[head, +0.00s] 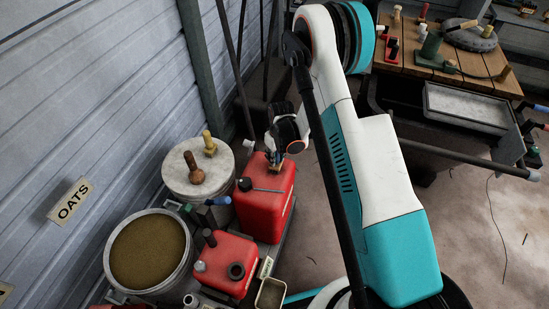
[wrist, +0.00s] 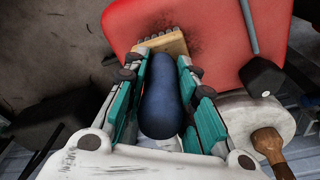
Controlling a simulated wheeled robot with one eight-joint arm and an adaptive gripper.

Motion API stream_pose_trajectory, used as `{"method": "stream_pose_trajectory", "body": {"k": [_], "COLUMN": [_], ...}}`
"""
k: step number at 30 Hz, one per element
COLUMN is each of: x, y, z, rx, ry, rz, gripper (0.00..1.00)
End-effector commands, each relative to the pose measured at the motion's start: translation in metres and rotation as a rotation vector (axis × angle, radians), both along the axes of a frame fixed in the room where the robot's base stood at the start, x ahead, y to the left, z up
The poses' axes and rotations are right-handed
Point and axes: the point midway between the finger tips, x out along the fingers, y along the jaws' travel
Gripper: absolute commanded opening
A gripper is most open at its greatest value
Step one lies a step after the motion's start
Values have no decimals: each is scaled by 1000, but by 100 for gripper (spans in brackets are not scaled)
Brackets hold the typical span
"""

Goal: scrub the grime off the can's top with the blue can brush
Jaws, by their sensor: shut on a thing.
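The larger red can (head: 264,208) stands beside the white buckets in the head view. Its red top (wrist: 220,45) fills the upper part of the wrist view, with a dark smudge of grime (wrist: 186,38) on it. My gripper (wrist: 167,62) is shut on the blue handle of the can brush (wrist: 160,95). The brush's tan head, with its row of bristles, lies over the can's top at the edge of the grime. I cannot tell whether the bristles touch. In the head view my gripper (head: 276,157) is over the can's top, and the brush is mostly hidden.
A black cap (wrist: 262,77) and a grey bar are on the can's right in the wrist view. A lidded white bucket (head: 197,172) bears two brushes. An oats bucket (head: 188,279), a smaller red can (head: 226,265) and a wooden workbench (head: 452,68) are around.

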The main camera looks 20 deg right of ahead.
Motion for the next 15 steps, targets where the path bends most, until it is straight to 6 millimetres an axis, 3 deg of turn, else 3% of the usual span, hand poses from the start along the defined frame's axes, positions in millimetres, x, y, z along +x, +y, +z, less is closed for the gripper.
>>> {"method": "stream_pose_trajectory", "body": {"k": [15], "x": [23], "y": [-15], "z": [-2], "rx": [0], "ry": [0], "rz": [0], "gripper": [0]}}
